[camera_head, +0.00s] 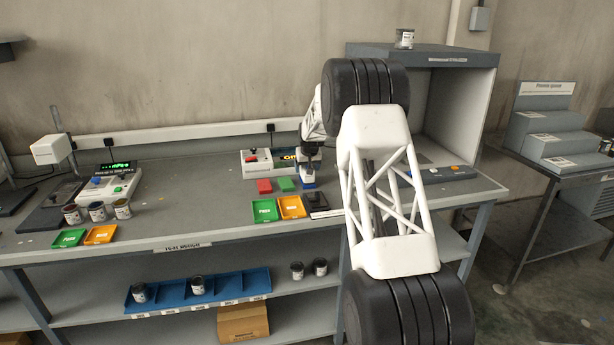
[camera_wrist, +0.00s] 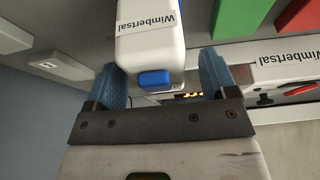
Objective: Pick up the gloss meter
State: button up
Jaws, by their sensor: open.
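A white block-shaped device with a blue button and the word "Wimbertsal", which looks like the gloss meter (camera_wrist: 150,38), shows at the top of the wrist view. In the head view the gloss meter (camera_head: 306,172) is on the bench below my gripper, partly hidden by it. My gripper (camera_wrist: 162,72) is open. Its blue fingers are on either side of the meter's near end in the picture, with gaps visible. I cannot tell how far the fingers reach down beside it. In the head view my gripper (camera_head: 310,150) points down over the bench.
A white unit with a red knob and display (camera_head: 257,164) stands behind left. Red (camera_head: 264,186) and green (camera_head: 286,184) blocks lie close by. Green (camera_head: 265,211) and orange (camera_head: 291,207) trays and a dark flat panel (camera_head: 317,203) lie in front. A grey booth (camera_head: 462,105) stands right.

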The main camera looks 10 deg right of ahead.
jog(key=shift+w+f, duration=0.15)
jog(key=shift+f, duration=0.2)
jog(key=shift+c, duration=0.4)
jog(key=c, duration=1.3)
jog(key=shift+r, duration=0.1)
jog(key=shift+r, duration=0.1)
notch_tip(320, 180, up, 18)
jog(key=shift+f, duration=0.1)
dwell(0.4)
